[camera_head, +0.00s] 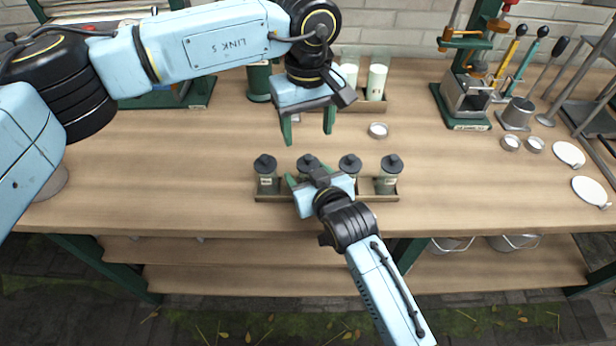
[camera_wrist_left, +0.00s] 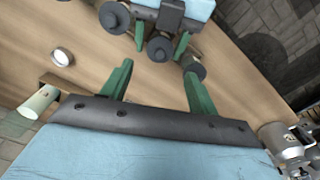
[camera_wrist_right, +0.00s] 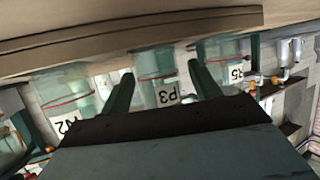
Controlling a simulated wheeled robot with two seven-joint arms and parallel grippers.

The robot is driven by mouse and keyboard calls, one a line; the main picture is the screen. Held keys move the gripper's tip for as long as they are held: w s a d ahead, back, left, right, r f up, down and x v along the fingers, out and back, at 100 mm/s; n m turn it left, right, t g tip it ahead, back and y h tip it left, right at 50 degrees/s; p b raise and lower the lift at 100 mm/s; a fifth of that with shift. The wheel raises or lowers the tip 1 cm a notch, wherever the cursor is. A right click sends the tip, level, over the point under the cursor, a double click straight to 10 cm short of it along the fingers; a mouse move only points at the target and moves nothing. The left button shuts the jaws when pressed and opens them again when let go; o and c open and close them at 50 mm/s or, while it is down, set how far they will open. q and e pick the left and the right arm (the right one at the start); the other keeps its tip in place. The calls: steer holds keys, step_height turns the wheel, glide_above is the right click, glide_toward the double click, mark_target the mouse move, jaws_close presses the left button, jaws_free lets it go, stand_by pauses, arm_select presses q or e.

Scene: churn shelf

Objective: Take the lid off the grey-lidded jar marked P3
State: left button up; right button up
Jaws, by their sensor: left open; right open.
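The P3 jar (camera_wrist_right: 167,95), a clear greenish jar, appears upside down in the right wrist view, its label between my right gripper's (camera_wrist_right: 161,74) fingers. In the head view its dark grey lid (camera_head: 308,162) is second from left in a row of jars, and the label is hidden. My right gripper (camera_head: 308,174) is open around the jar from the front; contact with the glass cannot be told. My left gripper (camera_head: 308,126) is open and empty, pointing down just behind the row. The left wrist view shows the lid (camera_wrist_left: 160,48) beyond my left fingertips.
Other dark-lidded jars (camera_head: 265,165) (camera_head: 390,165) stand close on both sides in the wooden rack (camera_head: 275,197). A small metal cup (camera_head: 378,130) lies behind. Pale cylinders (camera_head: 376,82) stand in a back rack. A press and tools occupy the right. The left tabletop is mostly clear.

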mark_target(308, 156)
steer(key=shift+c, duration=0.4)
arm_select(q)
steer(key=shift+o, duration=0.3)
arm_select(e)
jaws_close()
arm_select(q)
steer(key=shift+o, duration=0.7)
steer(key=shift+r, duration=0.35)
step_height(308, 156, down, 8)
steer(key=shift+f, duration=0.1)
steer(key=shift+c, duration=0.2)
steer(key=c, duration=1.2)
steer(key=shift+r, duration=0.2)
